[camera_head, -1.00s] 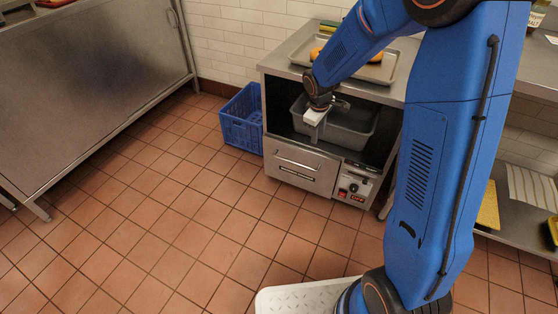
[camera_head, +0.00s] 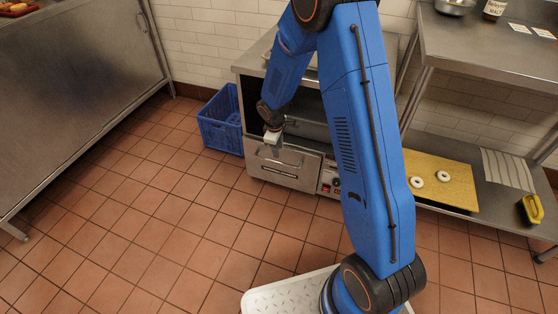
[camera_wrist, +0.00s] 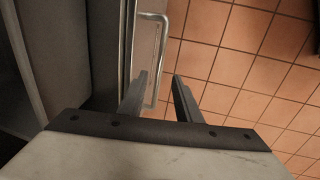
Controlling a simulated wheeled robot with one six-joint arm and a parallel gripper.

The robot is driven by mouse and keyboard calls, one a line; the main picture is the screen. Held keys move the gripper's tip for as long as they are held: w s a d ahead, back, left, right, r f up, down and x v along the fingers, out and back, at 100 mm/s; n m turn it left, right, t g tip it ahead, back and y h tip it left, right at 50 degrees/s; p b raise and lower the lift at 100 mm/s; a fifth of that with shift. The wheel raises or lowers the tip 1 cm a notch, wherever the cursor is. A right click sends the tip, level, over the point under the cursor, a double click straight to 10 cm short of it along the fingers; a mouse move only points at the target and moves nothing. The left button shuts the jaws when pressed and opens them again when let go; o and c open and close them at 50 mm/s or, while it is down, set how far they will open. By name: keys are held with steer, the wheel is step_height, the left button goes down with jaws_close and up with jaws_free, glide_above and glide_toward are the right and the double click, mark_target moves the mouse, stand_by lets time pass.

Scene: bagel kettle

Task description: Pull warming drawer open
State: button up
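The warming drawer (camera_head: 296,180) is a steel front with a bar handle, low in the steel cabinet, and looks shut. Its handle (camera_wrist: 163,45) runs lengthwise in the wrist view, standing off the drawer front. My gripper (camera_head: 274,148) is just above the handle in the head view and hides part of it. In the wrist view my gripper (camera_wrist: 160,92) is open, with nothing held. The near end of the handle appears in the gap between the fingers, closer to the left one. I cannot tell whether a finger touches it.
A blue crate (camera_head: 222,125) stands left of the cabinet. A control panel (camera_head: 330,178) is right of the drawer. At right, a steel table's lower shelf holds a yellow board (camera_head: 452,186) with two pale rings. The tiled floor (camera_head: 180,215) before the drawer is clear.

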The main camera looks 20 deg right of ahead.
mark_target(279, 163)
steer(key=f, duration=0.3)
steer(key=w+f, duration=0.1)
steer(key=f, duration=0.2)
steer(key=d+f, duration=0.1)
steer(key=f, duration=0.2)
steer(key=shift+w, duration=0.2)
jaws_close()
